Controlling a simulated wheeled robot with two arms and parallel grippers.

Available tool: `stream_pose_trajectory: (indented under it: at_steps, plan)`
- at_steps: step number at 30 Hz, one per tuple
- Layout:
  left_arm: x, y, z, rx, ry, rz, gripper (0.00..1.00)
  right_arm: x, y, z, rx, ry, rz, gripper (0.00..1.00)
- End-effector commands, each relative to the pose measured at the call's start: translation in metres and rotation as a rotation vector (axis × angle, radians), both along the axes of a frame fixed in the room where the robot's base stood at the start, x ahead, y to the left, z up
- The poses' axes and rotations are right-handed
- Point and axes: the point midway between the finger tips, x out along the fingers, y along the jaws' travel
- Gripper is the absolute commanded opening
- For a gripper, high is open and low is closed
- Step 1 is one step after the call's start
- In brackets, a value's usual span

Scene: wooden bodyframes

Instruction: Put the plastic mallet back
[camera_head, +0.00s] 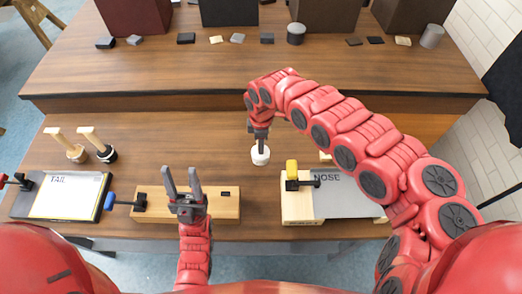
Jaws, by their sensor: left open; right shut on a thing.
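A white mallet head (260,156) shows just below my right gripper (260,137), which is shut on the mallet. The mallet hangs head down over the middle of the workbench, and its handle is mostly hidden by the gripper. I cannot tell whether its head touches the bench. My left gripper (181,180) is open and empty, fingers pointing away from me, over a wooden block (152,205). At the left, two more mallets lean with wooden handles up: one with a pale head (77,153) and one with a black head (107,155).
A board marked TAIL (66,195) lies at the left with clamps, one with a blue handle (110,201). A board marked NOSE (345,200) lies at the right beside a yellow-topped clamp (292,170). Small parts and boxes line a raised shelf (200,70) behind.

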Motion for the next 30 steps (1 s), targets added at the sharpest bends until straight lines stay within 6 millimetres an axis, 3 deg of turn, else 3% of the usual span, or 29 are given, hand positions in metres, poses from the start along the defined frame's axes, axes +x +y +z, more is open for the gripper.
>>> stream_pose_trajectory:
  at_steps: [9,21,22,26,30]
  plan:
    - [0.0,0.0,0.012,0.0,0.0,0.0,0.5,-0.001,0.001,-0.039,0.0,0.001,0.0,0.0]
    - [0.0,0.0,0.007,0.0,0.0,0.0,0.5,0.0,0.0,-0.046,-0.001,0.001,-0.002,0.0]
    - [0.0,0.0,0.007,0.0,0.0,0.0,0.5,0.0,0.0,-0.045,-0.001,0.001,-0.002,0.37]
    - [0.0,0.0,0.008,0.0,0.0,0.0,0.5,-0.001,0.0,-0.044,-0.001,0.001,-0.002,0.6]
    - [0.0,0.0,0.008,0.0,0.0,0.0,0.5,-0.001,0.0,-0.045,-0.001,0.002,-0.002,0.63]
